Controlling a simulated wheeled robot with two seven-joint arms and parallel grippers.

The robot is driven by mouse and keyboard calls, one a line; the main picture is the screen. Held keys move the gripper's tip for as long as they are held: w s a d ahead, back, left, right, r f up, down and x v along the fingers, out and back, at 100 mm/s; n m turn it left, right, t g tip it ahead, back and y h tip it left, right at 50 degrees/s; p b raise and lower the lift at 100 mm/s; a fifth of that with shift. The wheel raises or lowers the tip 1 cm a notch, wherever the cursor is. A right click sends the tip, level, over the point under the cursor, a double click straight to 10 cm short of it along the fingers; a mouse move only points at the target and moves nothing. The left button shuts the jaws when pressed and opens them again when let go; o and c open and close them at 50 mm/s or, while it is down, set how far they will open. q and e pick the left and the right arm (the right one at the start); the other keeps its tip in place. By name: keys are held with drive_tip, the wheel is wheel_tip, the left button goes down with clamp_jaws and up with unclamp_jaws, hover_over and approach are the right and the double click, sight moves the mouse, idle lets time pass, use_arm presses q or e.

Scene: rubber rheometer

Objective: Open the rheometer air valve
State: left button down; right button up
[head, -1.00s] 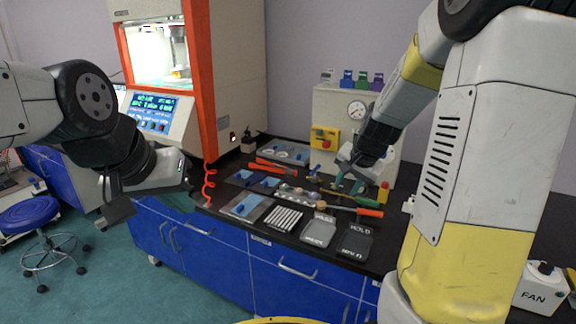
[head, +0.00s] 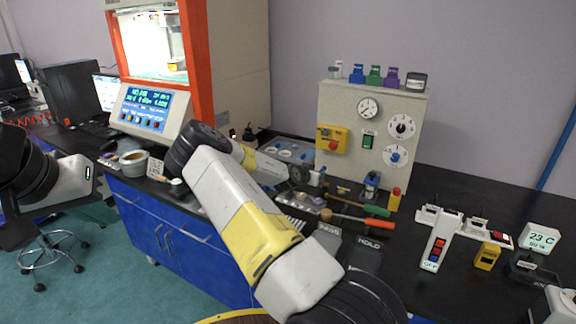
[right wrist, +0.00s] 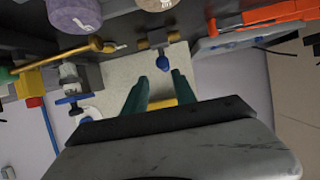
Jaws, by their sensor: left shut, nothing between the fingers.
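In the right wrist view, a small brass valve with a blue handle (right wrist: 162,63) sits in front of the pale panel, just beyond my right fingertips. My right gripper (right wrist: 160,77) has its two teal fingers apart, with a clear gap between them. The blue handle lines up with this gap and does not appear to touch either finger. In the head view, my right arm reaches over the bench toward the foot of the beige control panel (head: 350,100), and the fingers are hardly visible. My left gripper (head: 16,236) is shut and empty at the far left edge, away from the bench.
The panel carries a gauge (head: 368,108), dials and a yellow box with a red button (head: 332,139). A blue-topped regulator (head: 371,186) and a red-yellow bottle (head: 394,199) stand before it. Tools lie on the black bench. The rheometer (head: 222,60) stands left.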

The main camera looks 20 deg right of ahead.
sight(321, 170)
drive_tip(key=shift+w+a+t, duration=0.2)
drive_tip(key=shift+w+t, duration=0.1)
drive_tip(key=shift+w, duration=0.2)
drive_tip(key=x, duration=0.7)
drive_tip(key=shift+w+d+f, duration=0.1)
drive_tip(key=shift+d+f, duration=0.1)
drive_tip(key=shift+d, duration=0.1)
clamp_jaws()
